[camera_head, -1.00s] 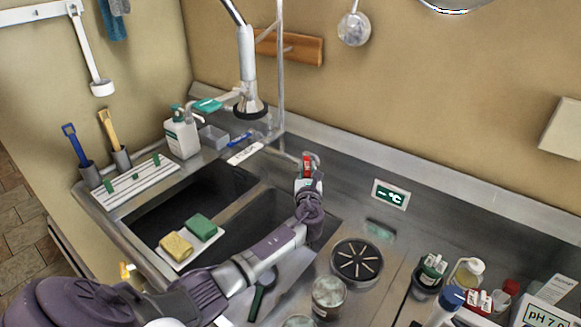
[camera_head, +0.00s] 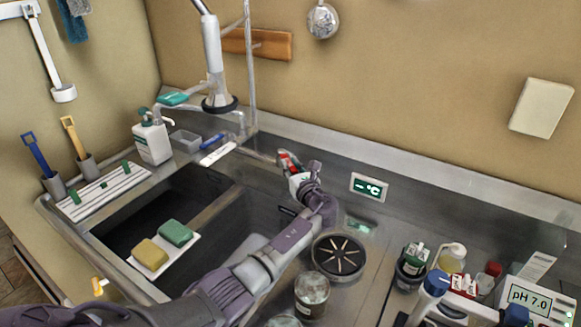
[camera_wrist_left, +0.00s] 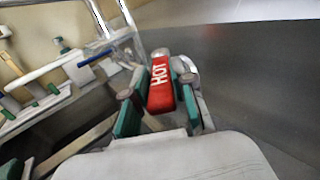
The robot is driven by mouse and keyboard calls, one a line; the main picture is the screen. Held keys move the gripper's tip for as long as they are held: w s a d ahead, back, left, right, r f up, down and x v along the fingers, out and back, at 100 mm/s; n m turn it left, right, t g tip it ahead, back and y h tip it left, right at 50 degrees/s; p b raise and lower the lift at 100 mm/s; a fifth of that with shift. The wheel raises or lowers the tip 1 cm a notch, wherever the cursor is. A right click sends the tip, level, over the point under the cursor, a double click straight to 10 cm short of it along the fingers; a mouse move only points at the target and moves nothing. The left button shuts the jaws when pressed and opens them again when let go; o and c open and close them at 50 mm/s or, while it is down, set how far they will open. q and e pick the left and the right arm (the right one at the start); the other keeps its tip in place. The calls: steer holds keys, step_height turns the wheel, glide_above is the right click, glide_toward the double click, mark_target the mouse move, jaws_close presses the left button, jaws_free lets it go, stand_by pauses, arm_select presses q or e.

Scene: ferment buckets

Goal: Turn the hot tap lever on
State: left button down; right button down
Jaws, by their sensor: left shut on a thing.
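The hot tap lever (camera_wrist_left: 161,84) is red with white HOT lettering. In the left wrist view it lies between the two green-padded fingers of my left gripper (camera_wrist_left: 158,108), which is shut on it. In the head view the red lever (camera_head: 287,161) shows small at the tip of my left gripper (camera_head: 296,174), behind the sink. The gripper hides part of the lever and its mount. My right gripper is not in view.
The sink basin (camera_head: 150,215) lies left of my arm, with two sponges on a white tray (camera_head: 187,258). A tall spray faucet (camera_head: 213,60) stands behind it. Jars, bottles and a pH meter (camera_head: 530,298) crowd the right.

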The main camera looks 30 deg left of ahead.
mark_target(291, 165)
arm_select(q)
steer(key=c, duration=1)
jaws_free()
steer(key=shift+o, duration=0.2)
step_height(291, 165, up, 10)
steer(key=shift+r, duration=0.1)
